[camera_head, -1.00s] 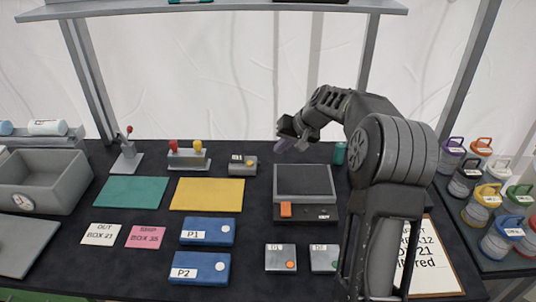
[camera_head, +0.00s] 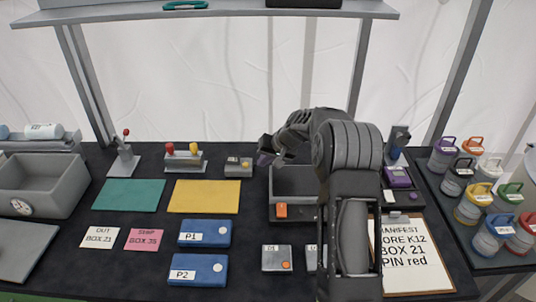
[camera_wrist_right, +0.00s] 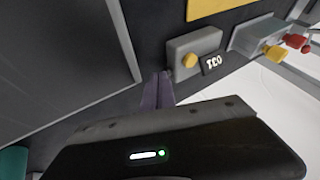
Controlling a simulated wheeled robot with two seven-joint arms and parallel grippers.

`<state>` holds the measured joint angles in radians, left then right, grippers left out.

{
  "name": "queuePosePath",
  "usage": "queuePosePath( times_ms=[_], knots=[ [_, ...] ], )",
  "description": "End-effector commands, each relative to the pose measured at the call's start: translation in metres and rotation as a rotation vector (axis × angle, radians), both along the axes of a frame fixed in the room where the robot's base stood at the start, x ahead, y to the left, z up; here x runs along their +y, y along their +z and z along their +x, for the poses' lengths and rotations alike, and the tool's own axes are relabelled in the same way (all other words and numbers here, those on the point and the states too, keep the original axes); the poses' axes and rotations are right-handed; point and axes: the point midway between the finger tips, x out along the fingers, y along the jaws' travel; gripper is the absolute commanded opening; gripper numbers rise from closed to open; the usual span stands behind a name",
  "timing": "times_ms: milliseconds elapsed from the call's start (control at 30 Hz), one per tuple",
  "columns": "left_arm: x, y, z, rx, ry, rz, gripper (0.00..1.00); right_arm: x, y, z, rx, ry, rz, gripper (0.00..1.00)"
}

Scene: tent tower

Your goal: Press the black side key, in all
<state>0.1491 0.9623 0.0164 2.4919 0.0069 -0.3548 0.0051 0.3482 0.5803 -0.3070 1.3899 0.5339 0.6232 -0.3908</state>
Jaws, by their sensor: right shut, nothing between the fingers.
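A small grey box (camera_head: 238,172) with a yellow button and a dark label stands at the back middle of the table. It also shows in the right wrist view (camera_wrist_right: 195,46). My right gripper (camera_head: 264,158) is shut and empty, just right of this box. In the right wrist view its purple fingertips (camera_wrist_right: 164,77) are together, close beside the box's side. A small dark spot shows there between tips and box; I cannot tell whether it is the black side key, or whether the tips touch it. My left gripper is not in view.
A grey scale-like device (camera_head: 294,180) with an orange button stands under my right arm, partly hidden. A lever (camera_head: 123,158) and a stand with red and yellow knobs (camera_head: 184,160) are to the left. A purple device (camera_head: 397,177) is at right. Green and yellow mats (camera_head: 204,196) lie in front.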

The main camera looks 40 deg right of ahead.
Motion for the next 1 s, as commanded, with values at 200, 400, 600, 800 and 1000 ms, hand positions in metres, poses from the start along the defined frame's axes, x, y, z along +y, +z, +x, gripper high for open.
queuePosePath(
  times_ms=[200,400,600,800,1000],
  knots=[
    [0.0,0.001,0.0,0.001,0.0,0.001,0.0,0.001,-0.004,0.003,-0.001,0.0,0.001,0.0],
    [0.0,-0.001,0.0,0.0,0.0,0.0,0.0,0.002,-0.004,0.004,-0.001,0.0,0.001,0.0],
    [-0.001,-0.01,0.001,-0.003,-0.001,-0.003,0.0,0.018,-0.006,0.016,-0.001,0.002,0.002,0.0],
    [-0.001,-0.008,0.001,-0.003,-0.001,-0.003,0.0,0.02,-0.005,0.017,-0.001,0.004,0.006,0.0],
    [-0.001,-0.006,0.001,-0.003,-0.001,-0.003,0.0,0.022,-0.001,0.017,-0.002,0.006,0.007,0.0]
  ],
)
